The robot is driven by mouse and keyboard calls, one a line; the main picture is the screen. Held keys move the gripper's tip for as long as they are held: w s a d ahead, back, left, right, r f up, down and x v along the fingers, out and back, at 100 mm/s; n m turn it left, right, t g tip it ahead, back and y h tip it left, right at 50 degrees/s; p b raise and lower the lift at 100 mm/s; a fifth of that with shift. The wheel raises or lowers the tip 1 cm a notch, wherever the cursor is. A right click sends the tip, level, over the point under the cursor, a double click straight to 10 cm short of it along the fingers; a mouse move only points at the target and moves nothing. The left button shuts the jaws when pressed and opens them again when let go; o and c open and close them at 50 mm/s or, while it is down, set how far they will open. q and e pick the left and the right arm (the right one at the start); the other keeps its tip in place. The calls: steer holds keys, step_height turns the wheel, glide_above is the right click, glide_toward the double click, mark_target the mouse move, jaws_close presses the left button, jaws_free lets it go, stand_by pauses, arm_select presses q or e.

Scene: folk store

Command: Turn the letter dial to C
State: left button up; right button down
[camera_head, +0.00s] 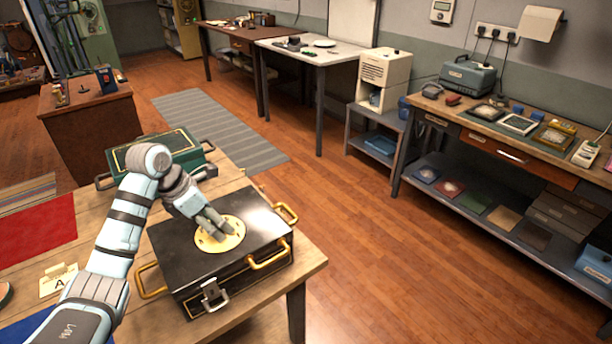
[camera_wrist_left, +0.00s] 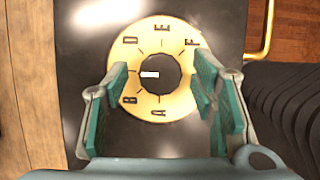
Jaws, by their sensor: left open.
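A black box (camera_head: 180,240) with brass handles sits on the wooden table. Its lid carries a round brass letter dial (camera_head: 234,243). In the left wrist view the dial (camera_wrist_left: 155,28) shows D, E, F, A and B around a dark central knob (camera_wrist_left: 163,77). A white mark (camera_wrist_left: 150,74) on the knob points left, between D and B. The letter there is hidden behind a finger. My left gripper (camera_head: 217,232) is low over the dial. In the wrist view its open fingers (camera_wrist_left: 162,88) stand on either side of the knob, with gaps. My right gripper is out of view.
A green box (camera_head: 185,150) stands behind the black box. A card marked A (camera_head: 58,281) lies on the table (camera_head: 315,258) at left, near a red cloth (camera_head: 40,237). Open floor lies to the right, before a loaded workbench (camera_head: 480,125).

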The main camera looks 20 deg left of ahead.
arm_select(q)
steer(key=n, duration=0.1)
steer(key=n+y, duration=0.1)
steer(key=n, duration=0.1)
steer(key=n+y, duration=0.1)
steer(key=n, duration=0.1)
steer(key=shift+d+f+t, duration=0.1)
steer(key=shift+d+t, duration=0.15)
steer(key=shift+t, duration=0.15)
steer(key=n, duration=0.1)
steer(key=n+y+b, duration=0.1)
steer(key=n, duration=0.1)
steer(key=shift+r+n, duration=0.3)
steer(key=d+p+v, duration=0.1)
steer(key=p+v, duration=1.3)
steer(key=v, duration=0.1)
steer(key=w+d+m+t+h+b, duration=0.25)
steer(key=d+h, duration=0.35)
steer(key=d, duration=0.6)
steer(key=s+d+r+t+h+p, duration=0.1)
steer(key=d+r+t+h, duration=0.1)
steer(key=d+r+h, duration=0.5)
steer(key=d, duration=0.3)
steer(key=shift+d, duration=0.2)
steer(key=shift+r+m, duration=0.1)
steer(key=shift+m, duration=0.15)
